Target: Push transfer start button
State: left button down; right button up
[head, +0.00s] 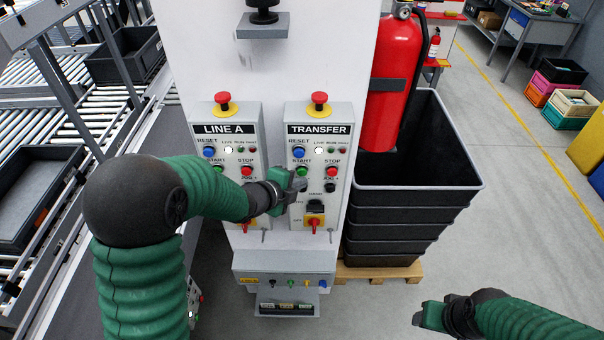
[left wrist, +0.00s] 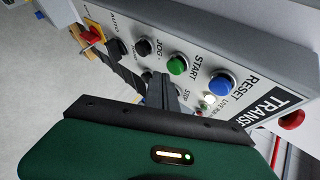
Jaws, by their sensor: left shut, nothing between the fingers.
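The TRANSFER panel (head: 340,190) is the right one of two grey control boxes on a white cabinet. Its green START button (head: 302,171) sits below the blue RESET button (head: 299,152) and left of the red STOP button (head: 331,172). My left gripper (head: 298,184) is shut and empty, its tips just below START in the head view. In the left wrist view, the fingers (left wrist: 160,90) are beside the green START button (left wrist: 178,64), which is uncovered; contact with the panel is unclear. My right gripper (head: 428,316) hangs low at the right, away from the panel.
The similar LINE A panel (head: 227,160) is left, partly behind my left arm. Red emergency knobs top both boxes. Roller conveyors fill the left.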

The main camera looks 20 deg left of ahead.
pick_arm(q)
jog(key=s, duration=0.1)
jog(key=s+d+b, duration=0.1)
jog(key=s, duration=0.1)
jog(key=s+b, duration=0.1)
jog(key=shift+s+d, duration=0.3)
jog(key=shift+s, duration=0.1)
jog(key=shift+a+f, duration=0.1)
dwell(0.5)
